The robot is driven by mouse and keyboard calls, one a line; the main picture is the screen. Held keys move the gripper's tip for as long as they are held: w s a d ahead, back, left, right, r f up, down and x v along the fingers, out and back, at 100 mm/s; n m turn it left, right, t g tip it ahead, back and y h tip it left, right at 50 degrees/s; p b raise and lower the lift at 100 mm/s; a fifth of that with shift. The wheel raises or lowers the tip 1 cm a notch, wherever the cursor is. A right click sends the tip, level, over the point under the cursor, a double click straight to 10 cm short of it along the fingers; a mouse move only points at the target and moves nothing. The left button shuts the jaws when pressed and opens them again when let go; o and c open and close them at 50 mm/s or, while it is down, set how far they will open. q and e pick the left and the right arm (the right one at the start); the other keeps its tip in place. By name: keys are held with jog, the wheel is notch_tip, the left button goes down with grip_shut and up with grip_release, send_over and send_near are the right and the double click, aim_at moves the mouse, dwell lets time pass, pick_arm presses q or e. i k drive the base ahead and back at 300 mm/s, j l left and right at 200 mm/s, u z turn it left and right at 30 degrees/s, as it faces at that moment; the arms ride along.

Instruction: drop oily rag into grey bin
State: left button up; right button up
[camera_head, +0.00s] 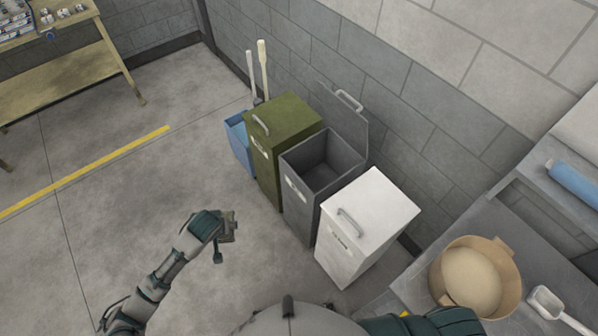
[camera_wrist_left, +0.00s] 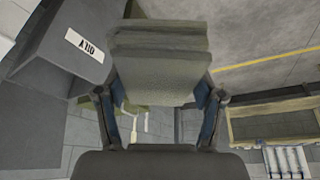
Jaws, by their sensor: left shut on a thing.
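The grey bin (camera_head: 297,217) stands between a green bin and a white bin, with its lid (camera_head: 335,118) raised against the wall and its dark inside showing. Its labelled front seems to show at the upper left of the left wrist view (camera_wrist_left: 60,75). My left gripper (camera_head: 228,229) is left of and in front of the grey bin, apart from it. It is shut on a folded olive-grey rag (camera_wrist_left: 160,68), which hides part of the view between the fingers. My right gripper is not in view.
The green bin (camera_head: 267,170) and white bin (camera_head: 350,250) have shut lids. A blue bucket (camera_head: 238,140) with upright handles stands beyond the green bin. A counter with a round tub (camera_head: 490,310) is at the right. A wooden table (camera_head: 70,75) is far left. Floor at left is clear.

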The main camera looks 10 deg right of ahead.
aim_at(315, 188)
jog(key=i+j, duration=0.6)
jog(key=i, duration=0.2)
jog(key=i+j+z, duration=0.15)
jog(key=i+j, duration=0.45)
jog(key=i, duration=0.15)
jog(key=i+j+z, duration=0.2)
jog(key=z, duration=2.7)
